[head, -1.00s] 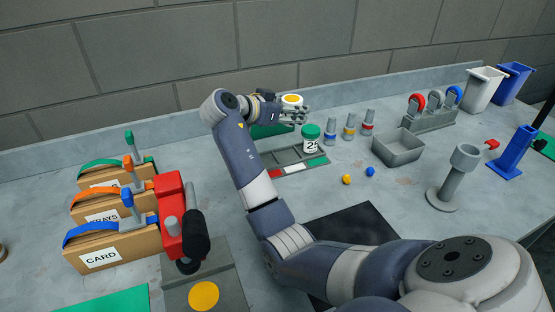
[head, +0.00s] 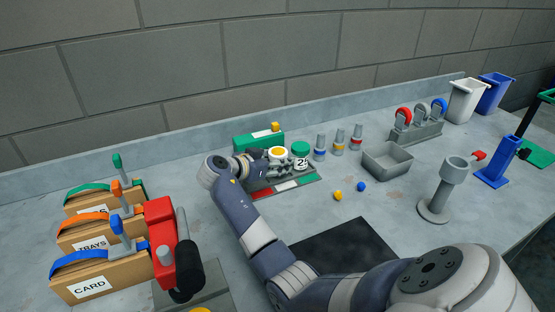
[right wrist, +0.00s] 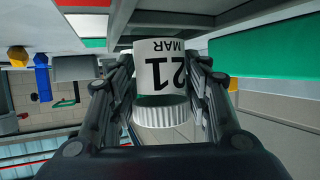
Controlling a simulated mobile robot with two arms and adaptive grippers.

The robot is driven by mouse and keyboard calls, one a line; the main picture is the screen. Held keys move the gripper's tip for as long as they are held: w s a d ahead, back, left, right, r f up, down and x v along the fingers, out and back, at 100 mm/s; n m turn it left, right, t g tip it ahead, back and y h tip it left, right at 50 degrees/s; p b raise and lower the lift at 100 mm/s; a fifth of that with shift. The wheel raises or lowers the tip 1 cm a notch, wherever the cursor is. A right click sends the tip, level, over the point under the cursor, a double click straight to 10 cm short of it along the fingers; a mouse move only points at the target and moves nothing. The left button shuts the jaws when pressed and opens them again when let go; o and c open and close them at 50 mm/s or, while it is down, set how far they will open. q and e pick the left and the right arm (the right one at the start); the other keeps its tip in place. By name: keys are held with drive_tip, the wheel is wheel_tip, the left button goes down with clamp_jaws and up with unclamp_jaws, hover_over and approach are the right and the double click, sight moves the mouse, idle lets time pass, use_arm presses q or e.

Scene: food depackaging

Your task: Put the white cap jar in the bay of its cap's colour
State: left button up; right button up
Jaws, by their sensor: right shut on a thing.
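The white cap jar (head: 278,153) has a ribbed white cap with a yellow disc on top. In the right wrist view the jar (right wrist: 158,68) appears upside down, its label reading 21 MAR. My right gripper (head: 280,163) is shut around it. It is over the grey bay tray (head: 310,175), left of the green-capped jar (head: 301,149), which stands in the tray. The tray has red (head: 262,194), white (head: 286,186) and green (head: 309,180) front strips. Whether the held jar touches the tray floor is unclear. My left gripper is out of view.
A green box (head: 258,140) lies behind the tray. Several ringed grey posts (head: 340,142) stand to its right, with an empty grey bin (head: 388,160) beyond. Yellow (head: 337,195) and blue (head: 361,187) small pieces lie in front. Labelled cartons (head: 100,280) stand at the left.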

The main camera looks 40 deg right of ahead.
drive_tip(key=shift+f, duration=0.1)
drive_tip(key=o, duration=1.2)
drive_tip(key=shift+r, duration=0.25)
drive_tip(key=p+v, duration=0.1)
drive_tip(key=v, duration=0.6)
drive_tip(key=shift+a, duration=0.3)
drive_tip(key=shift+f, duration=0.1)
